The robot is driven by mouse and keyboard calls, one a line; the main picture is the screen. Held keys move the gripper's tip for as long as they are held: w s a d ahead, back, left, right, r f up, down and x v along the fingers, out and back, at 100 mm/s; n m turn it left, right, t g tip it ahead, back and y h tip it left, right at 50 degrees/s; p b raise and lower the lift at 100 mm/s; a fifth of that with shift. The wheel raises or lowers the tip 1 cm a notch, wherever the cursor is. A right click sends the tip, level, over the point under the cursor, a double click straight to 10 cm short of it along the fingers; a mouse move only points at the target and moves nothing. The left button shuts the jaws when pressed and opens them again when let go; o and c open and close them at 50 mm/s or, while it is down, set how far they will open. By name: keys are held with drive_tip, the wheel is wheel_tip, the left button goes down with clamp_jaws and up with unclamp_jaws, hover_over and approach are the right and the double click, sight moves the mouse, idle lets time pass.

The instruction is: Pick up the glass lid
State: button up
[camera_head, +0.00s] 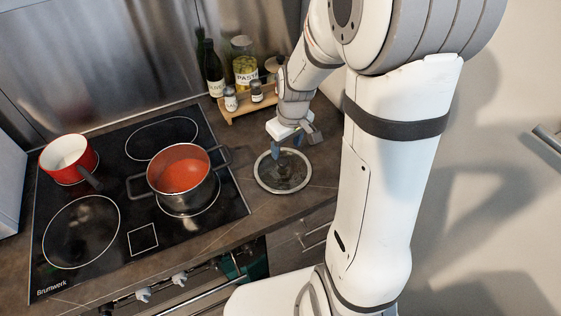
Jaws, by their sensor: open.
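The glass lid (284,183) lies flat on the dark countertop, right of the stove. It is round and see-through with a pale rim. My gripper (282,150) is over the far part of the lid, pointing down, with blue fingertips near the lid's middle. The gripper is open. The lid's knob is hidden or too small to make out, and I cannot tell whether the fingers touch it.
A steel pot (184,198) with red contents stands on the black stove (105,243), left of the lid. A red saucepan (67,160) stands farther left. A wooden rack (236,113) with bottles and jars stands behind. The counter's front edge is close to the lid.

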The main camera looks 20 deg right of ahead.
sight(283, 160)
drive_tip(key=shift+w+a+f+p, duration=0.2)
drive_tip(key=shift+f+p, duration=0.1)
drive_tip(key=shift+f, duration=1.2)
drive_tip(key=shift+w+a+f+p, duration=0.15)
drive_tip(key=shift+f+p, duration=0.1)
drive_tip(key=shift+f, duration=1.2)
drive_tip(key=shift+s, duration=0.1)
drive_tip(key=shift+c, duration=0.5)
clamp_jaws()
